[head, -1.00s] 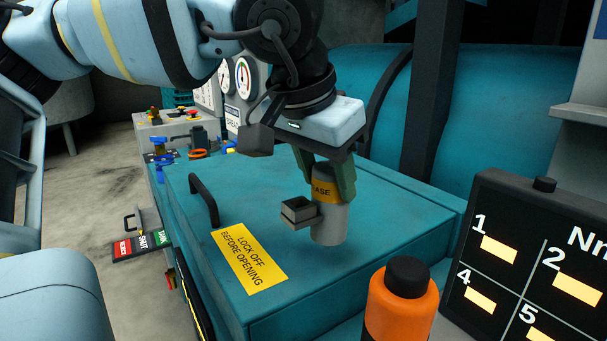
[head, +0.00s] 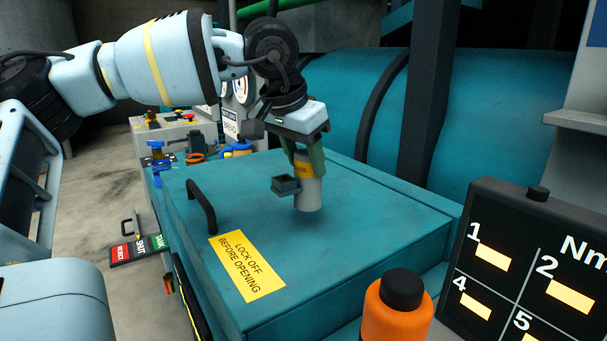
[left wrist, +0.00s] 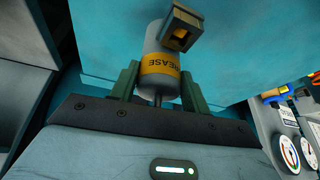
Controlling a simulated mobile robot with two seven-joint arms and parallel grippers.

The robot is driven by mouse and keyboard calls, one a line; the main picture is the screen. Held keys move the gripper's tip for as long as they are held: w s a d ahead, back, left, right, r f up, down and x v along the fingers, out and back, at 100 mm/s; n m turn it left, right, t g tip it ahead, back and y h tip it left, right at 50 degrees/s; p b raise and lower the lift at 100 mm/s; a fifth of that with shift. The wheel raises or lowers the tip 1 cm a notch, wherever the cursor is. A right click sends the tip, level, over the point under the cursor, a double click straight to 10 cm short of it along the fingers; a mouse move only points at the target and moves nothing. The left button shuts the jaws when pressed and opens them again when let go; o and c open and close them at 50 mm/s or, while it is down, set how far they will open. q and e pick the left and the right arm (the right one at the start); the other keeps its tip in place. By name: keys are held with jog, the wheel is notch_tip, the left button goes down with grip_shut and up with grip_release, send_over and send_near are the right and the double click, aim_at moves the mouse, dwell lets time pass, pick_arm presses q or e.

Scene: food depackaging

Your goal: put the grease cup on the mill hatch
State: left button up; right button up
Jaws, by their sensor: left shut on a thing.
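The grease cup (head: 308,194) is a grey cylinder with a yellow label band and a small square box on its side. My left gripper (head: 304,164) is shut on its upper part and holds it upright over the teal mill hatch (head: 370,215). I cannot tell whether its base touches the lid. In the left wrist view the grease cup (left wrist: 160,62) sits between the green fingers of my left gripper (left wrist: 158,88), with its "GREASE" label showing. The hatch carries a black handle (head: 203,207) and a yellow "LOCK OFF BEFORE OPENING" label (head: 246,267). My right gripper is out of view.
An orange bottle with a black cap (head: 397,310) stands at the front, beside a black numbered board (head: 525,275) on the right. A grey bench (head: 165,130) with small tools and gauges lies behind left. The hatch's right half is clear.

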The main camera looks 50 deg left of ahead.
aim_at(303, 176)
pick_arm(q)
jog(key=f, duration=0.3)
jog(key=shift+w+a+f, duration=0.15)
jog(key=shift+a+f, duration=0.1)
jog(key=shift+f, duration=0.05)
jog(key=shift+r, duration=0.1)
jog(key=o, duration=1.4)
jog(key=shift+c, duration=0.2)
jog(key=p+v, duration=0.1)
jog(key=v, duration=1.1)
